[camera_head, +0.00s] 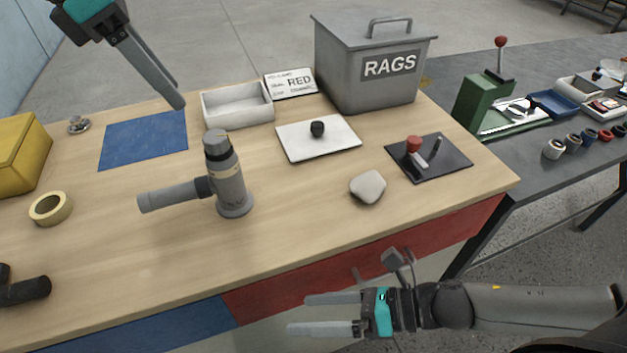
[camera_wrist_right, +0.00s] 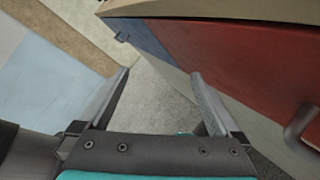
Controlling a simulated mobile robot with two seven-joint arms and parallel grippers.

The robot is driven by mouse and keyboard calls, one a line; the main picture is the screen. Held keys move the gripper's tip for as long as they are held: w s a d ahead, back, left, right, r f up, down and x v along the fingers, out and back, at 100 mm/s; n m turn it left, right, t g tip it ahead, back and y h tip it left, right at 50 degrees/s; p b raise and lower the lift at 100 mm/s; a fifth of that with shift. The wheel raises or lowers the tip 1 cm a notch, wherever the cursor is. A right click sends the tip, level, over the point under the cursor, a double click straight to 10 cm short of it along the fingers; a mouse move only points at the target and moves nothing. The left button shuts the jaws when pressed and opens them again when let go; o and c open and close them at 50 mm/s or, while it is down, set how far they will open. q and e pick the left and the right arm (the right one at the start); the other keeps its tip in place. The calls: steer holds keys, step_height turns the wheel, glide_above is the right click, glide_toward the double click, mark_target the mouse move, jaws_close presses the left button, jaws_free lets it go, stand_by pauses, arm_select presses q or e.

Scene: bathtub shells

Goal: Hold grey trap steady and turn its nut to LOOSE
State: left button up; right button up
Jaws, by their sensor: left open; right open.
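The grey trap (camera_head: 228,182) stands upright on the wooden bench in the head view, with a side pipe (camera_head: 172,194) pointing left. A dark nut (camera_head: 218,147) sits near its top, and a dark collar joins the side pipe to the body. Any LOOSE mark is too small to read. My left gripper (camera_head: 180,94) hangs above the back of the bench, beyond the trap and to its left, touching nothing. My right gripper (camera_head: 305,314) is open and empty in front of the bench; its spread fingers show in the right wrist view (camera_wrist_right: 160,85).
Around the trap are a blue mat (camera_head: 143,140), white tray (camera_head: 236,119), white board (camera_head: 318,150) with a dark knob, grey stone (camera_head: 367,187) and tape roll (camera_head: 50,208). The RAGS bin (camera_head: 365,75) stands behind. A red drawer (camera_head: 340,275) faces my right gripper.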

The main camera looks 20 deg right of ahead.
step_height(320, 180, up, 7)
steer(key=a+n+y, duration=0.2)
steer(key=a+n, duration=0.1)
steer(key=n, duration=0.1)
steer(key=n+t, duration=0.3)
steer(key=t, duration=0.1)
glide_toward(239, 171)
steer(key=shift+x, duration=6.5)
